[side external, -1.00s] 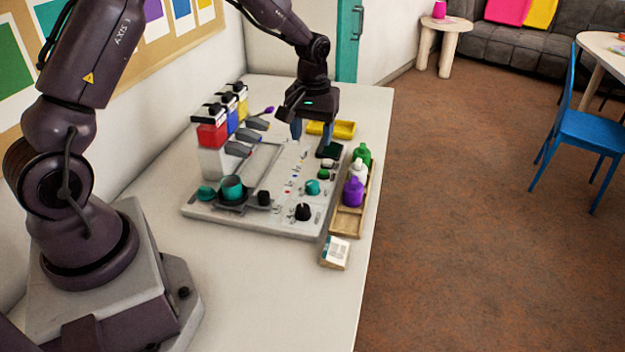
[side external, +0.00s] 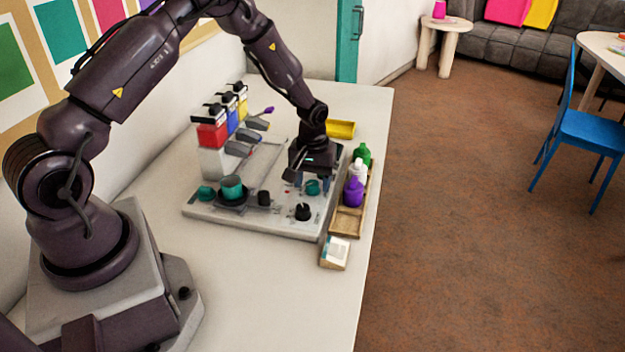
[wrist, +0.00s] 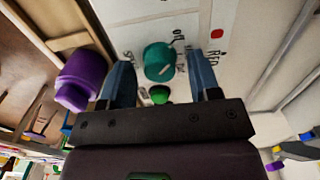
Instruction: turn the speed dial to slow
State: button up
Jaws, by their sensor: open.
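A teal knob (side external: 312,188) with a pale pointer line stands on the white board. In the wrist view the knob (wrist: 159,62) sits between my two blue-grey fingertips. My gripper (wrist: 159,58) is open, one finger on each side of the knob, with gaps visible. In the side view my gripper (side external: 311,182) is low over the board, around or just above this knob. A black knob (side external: 302,212) stands nearer the board's front edge.
Purple (side external: 353,192), white and green bottles stand in a wooden tray (side external: 346,222) right of the board. Red, blue and yellow dispensers (side external: 211,132) stand at the back left. A teal cup (side external: 232,187) is on the board's left. A yellow tray (side external: 341,129) lies behind.

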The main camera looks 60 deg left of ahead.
jog(key=c, duration=0.9)
jog(key=shift+c, duration=0.2)
jog(key=shift+m, duration=0.3)
jog(key=m, duration=0.4)
jog(key=shift+m, duration=2)
jog(key=o, duration=0.9)
